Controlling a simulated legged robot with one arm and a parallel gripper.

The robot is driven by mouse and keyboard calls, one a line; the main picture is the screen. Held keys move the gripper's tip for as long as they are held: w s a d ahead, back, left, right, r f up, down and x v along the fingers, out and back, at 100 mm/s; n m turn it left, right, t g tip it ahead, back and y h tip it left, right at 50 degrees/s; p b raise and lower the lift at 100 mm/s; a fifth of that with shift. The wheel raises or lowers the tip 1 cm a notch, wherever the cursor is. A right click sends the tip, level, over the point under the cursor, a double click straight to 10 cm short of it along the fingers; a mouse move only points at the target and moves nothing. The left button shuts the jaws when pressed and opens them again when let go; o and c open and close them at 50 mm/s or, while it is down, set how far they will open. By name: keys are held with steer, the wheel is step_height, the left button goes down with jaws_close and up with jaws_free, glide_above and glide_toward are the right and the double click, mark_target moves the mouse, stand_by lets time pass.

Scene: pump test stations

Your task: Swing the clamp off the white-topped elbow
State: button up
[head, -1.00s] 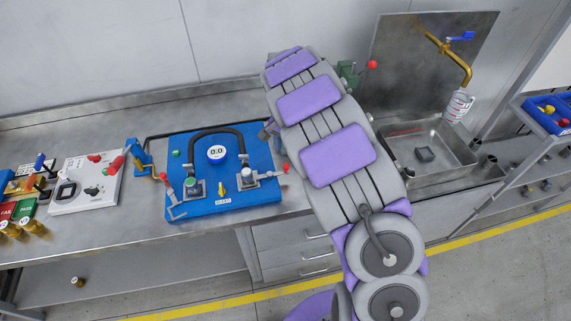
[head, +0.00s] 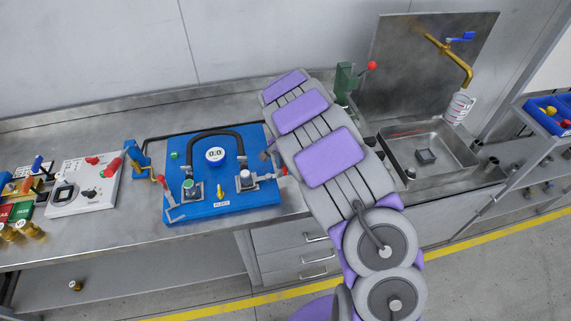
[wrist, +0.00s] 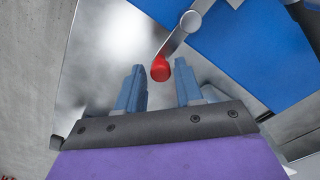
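The white-topped elbow (head: 245,175) sits at the right of the blue test board (head: 213,207). Its clamp (head: 262,178) lies beside it, with a lever running right to a red tip (head: 285,171) at the edge of my arm. In the wrist view the clamp's red-tipped lever (wrist: 161,68) points down between my fingertips, seemingly without contact. My gripper (wrist: 160,78) is open, with a blue finger on each side of the red tip. In the head view my arm largely hides the gripper. A green-topped elbow (head: 188,184) with another clamp (head: 168,196) is at the board's left.
A black hose (head: 214,132) arches over the round gauge (head: 215,154) on the board. A green device with a red knob (head: 371,65) stands behind my arm. A sink (head: 425,150) is at the right. A white panel (head: 85,185) stands left of the board.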

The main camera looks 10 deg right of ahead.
steer(key=shift+a, duration=0.1)
jaws_close()
stand_by(0.4)
steer(key=w+n+p, duration=0.1)
steer(key=n, duration=0.1)
steer(key=w+n+p, duration=0.1)
steer(key=n, duration=0.1)
steer(key=w+n+p, duration=0.1)
steer(key=p, duration=0.1)
steer(key=shift+a+r+n, duration=0.15)
steer(key=shift+a+n, duration=0.25)
steer(key=n+p, duration=0.1)
steer(key=w+a+n, duration=0.1)
steer(key=n, duration=0.1)
steer(key=shift+n+p, duration=0.3)
steer(key=shift+p, duration=0.1)
steer(key=shift+w+a+n+p, duration=0.35)
steer(key=shift+a+n+p, duration=0.2)
steer(key=shift+n, duration=0.6)
steer(key=shift+w+a+n+p, duration=0.35)
steer(key=shift+n+p, duration=0.2)
steer(key=shift+n, duration=0.6)
steer(key=shift+a, duration=0.1)
steer(key=shift+o, duration=1.4)
jaws_free()
